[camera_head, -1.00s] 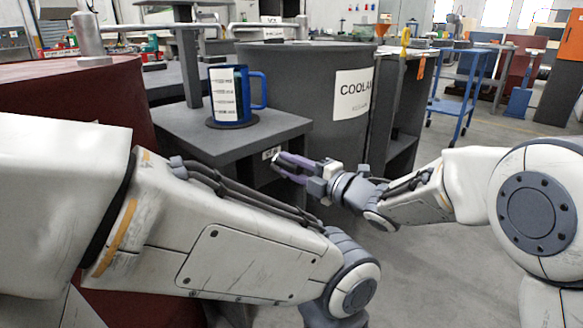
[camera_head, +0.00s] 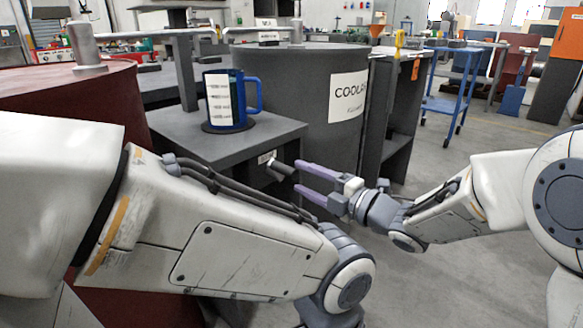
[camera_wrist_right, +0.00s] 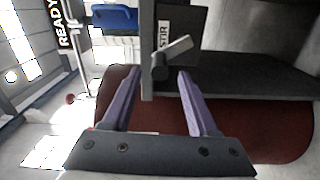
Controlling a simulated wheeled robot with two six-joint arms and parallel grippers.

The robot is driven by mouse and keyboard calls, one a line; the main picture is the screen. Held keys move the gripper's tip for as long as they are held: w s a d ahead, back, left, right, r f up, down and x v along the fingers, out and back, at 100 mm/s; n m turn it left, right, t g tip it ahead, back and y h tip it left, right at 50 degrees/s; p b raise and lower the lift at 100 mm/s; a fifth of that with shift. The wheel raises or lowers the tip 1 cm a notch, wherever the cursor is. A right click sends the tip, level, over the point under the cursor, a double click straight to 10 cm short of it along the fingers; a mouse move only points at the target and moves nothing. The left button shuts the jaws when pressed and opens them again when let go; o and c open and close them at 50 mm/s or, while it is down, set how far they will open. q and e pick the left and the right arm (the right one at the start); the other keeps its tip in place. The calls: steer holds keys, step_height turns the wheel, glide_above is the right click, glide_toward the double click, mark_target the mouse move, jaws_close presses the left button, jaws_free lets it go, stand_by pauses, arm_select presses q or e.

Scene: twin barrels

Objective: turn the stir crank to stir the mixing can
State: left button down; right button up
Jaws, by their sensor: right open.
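The mixing can, a blue can with a handle and a white marked panel (camera_head: 219,98), stands upright on a grey stand (camera_head: 285,130). The stir crank (camera_head: 280,169) is a small dark crank on the stand's front, beside a white label. In the right wrist view the crank (camera_wrist_right: 178,49) shows by the STIR label, with its grip tilted. My right gripper (camera_head: 298,175) is open and empty, its purple fingers pointing at the crank. In the wrist view the crank lies just beyond and between the fingertips (camera_wrist_right: 159,72). My left gripper is out of view; only its arm shows.
A grey coolant barrel (camera_head: 310,100) stands behind and right of the stand. A dark red barrel (camera_head: 75,95) is at the left, partly hidden by my left arm. A blue cart (camera_head: 458,95) stands farther back right. Open floor lies at right.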

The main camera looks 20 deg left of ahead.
steer(key=shift+p+v, duration=0.5)
steer(key=shift+v, duration=1.9)
steer(key=s+d+m+t+h+p, duration=0.25)
steer(key=d+m+h+p, duration=0.45)
steer(key=d+m+h, duration=0.6)
steer(key=s+d+m+g+h+p, duration=0.2)
steer(key=s+d+m+g+p, duration=0.3)
steer(key=s, duration=0.7)
steer(key=s+d+m+g+h+p, duration=0.1)
steer(key=s+m+g, duration=0.4)
steer(key=s, duration=0.7)
step_height(320, 180, up, 37)
steer(key=m+t+p, duration=0.1)
steer(key=p, duration=3.5)
steer(key=shift+w, duration=0.2)
